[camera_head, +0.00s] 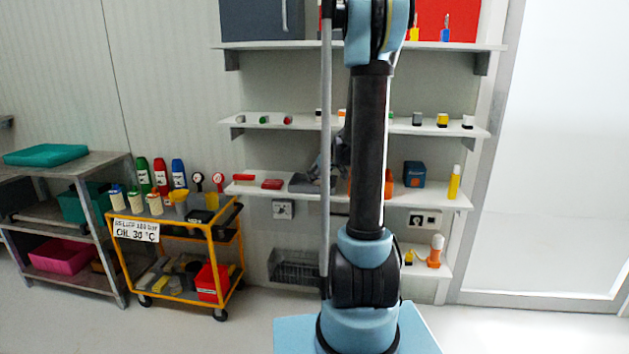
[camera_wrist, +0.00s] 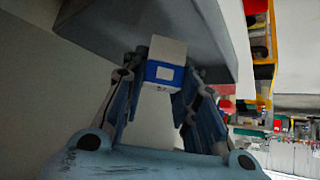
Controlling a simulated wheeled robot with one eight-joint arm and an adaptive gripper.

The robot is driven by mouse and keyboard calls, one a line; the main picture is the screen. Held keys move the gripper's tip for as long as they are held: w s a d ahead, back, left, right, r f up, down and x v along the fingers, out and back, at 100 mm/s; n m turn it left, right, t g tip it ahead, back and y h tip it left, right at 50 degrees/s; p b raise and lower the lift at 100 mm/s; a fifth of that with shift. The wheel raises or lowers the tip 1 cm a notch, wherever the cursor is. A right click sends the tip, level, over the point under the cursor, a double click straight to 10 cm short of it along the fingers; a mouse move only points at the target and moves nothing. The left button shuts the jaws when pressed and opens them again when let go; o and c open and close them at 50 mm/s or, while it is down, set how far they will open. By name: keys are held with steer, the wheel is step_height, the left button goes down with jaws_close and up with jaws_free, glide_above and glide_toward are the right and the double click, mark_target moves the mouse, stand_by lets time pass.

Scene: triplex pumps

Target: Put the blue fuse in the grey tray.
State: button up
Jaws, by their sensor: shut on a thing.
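In the wrist view, my gripper (camera_wrist: 161,78) is shut on the blue fuse (camera_wrist: 164,73), a small white block with a blue band. The fuse sits between the two fingertips. A grey surface, which looks like the grey tray (camera_wrist: 205,30), is close beyond the fuse. I cannot tell whether they touch. In the head view, the grey tray (camera_head: 299,184) is on the third shelf, left of my arm. My gripper (camera_head: 321,172) shows only partly there, close to the tray, and the fuse cannot be made out.
A dark blue box (camera_head: 414,174) and a yellow bottle (camera_head: 454,182) stand right of my arm on that shelf. Small blocks line the shelf above (camera_head: 232,122). A yellow cart (camera_head: 203,229) stands left.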

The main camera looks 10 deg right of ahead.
steer(key=shift+x, duration=1.65)
steer(key=shift+w, duration=0.1)
steer(key=o, duration=1)
steer(key=shift+r, duration=0.1)
steer(key=v, duration=1.2)
steer(key=s+a+f+m+g+h, duration=0.1)
steer(key=s+a+f+g, duration=0.15)
steer(key=s, duration=0.85)
steer(key=s+a+f+m+g+h, duration=0.1)
steer(key=s+a, duration=0.3)
steer(key=s, duration=0.7)
steer(key=s+d+f+m, duration=0.1)
steer(key=s+f, duration=0.1)
steer(key=s, duration=0.3)
steer(key=s+d+f+m+g+h, duration=0.1)
steer(key=s+f, duration=0.1)
steer(key=s, duration=0.3)
steer(key=s+d+f+m+g+h, duration=0.1)
steer(key=s+f, duration=0.2)
steer(key=s, duration=0.3)
steer(key=shift+d, duration=0.35)
